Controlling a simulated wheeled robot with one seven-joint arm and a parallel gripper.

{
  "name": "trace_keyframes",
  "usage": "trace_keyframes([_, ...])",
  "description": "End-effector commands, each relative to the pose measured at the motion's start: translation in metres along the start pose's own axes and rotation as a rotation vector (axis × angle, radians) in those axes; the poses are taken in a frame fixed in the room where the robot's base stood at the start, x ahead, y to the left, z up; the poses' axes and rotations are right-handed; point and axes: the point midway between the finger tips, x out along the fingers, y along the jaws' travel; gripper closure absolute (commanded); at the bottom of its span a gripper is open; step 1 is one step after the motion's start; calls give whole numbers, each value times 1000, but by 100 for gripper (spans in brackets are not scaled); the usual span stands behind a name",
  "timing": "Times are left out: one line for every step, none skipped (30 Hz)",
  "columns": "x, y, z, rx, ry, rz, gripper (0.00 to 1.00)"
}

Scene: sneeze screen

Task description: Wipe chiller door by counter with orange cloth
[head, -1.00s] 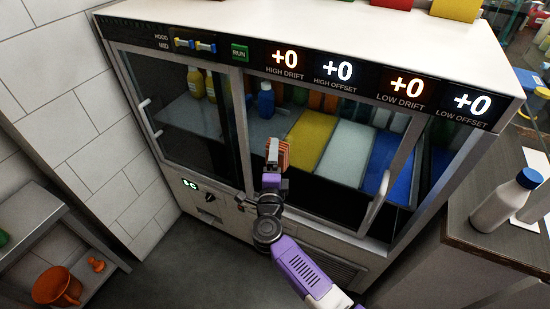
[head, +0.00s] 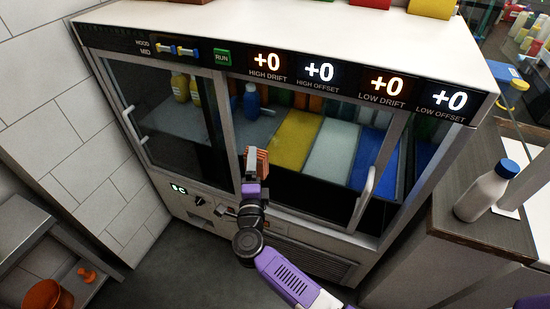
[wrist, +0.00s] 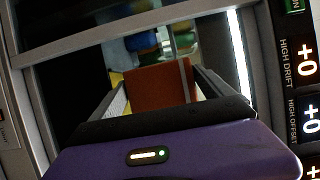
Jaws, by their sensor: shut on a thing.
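The orange cloth (head: 262,162) is a folded pad held upright in my gripper (head: 256,165). In the wrist view the cloth (wrist: 160,87) fills the space between the two fingers, and my gripper (wrist: 157,95) is shut on it. The chiller has two glass doors. The door by the counter is the right one (head: 318,185), with a pale vertical handle (head: 362,198). The cloth is in front of that door's left edge, near the middle frame post. I cannot tell whether it touches the glass.
A brown counter (head: 445,200) with a white blue-capped bottle (head: 486,192) stands at the right. The left door (head: 165,125) has its own handle (head: 133,124). A grey shelf (head: 40,215) and an orange pot (head: 48,295) are at lower left. The floor before the chiller is clear.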

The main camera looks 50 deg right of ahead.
Motion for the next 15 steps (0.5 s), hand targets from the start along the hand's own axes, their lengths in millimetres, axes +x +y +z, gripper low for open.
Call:
trace_keyframes([0, -1, 8, 3, -10, -3, 42])
trace_keyframes([0, -1, 11, 3, -14, -4, 42])
trace_keyframes([2, -2, 14, 4, -15, -5, 42])
trace_keyframes([4, -2, 16, 5, -16, -5, 42])
trace_keyframes([5, -2, 17, 6, -15, -6, 42])
trace_keyframes([7, -2, 18, 5, -13, -5, 42])
trace_keyframes([9, -2, 18, 5, -11, -4, 42])
trace_keyframes([11, -1, 17, 4, -6, -2, 42])
trace_keyframes([13, 0, 16, 3, -2, -1, 42])
trace_keyframes([16, 0, 12, 2, 7, 1, 42])
trace_keyframes([18, 1, 10, 1, 11, 1, 42])
trace_keyframes([20, 1, 7, 0, 16, 2, 42])
trace_keyframes([22, 2, 6, -2, 18, 3, 42])
trace_keyframes([24, 2, 5, -3, 18, 4, 42])
trace_keyframes([26, 3, 4, -3, 17, 4, 42])
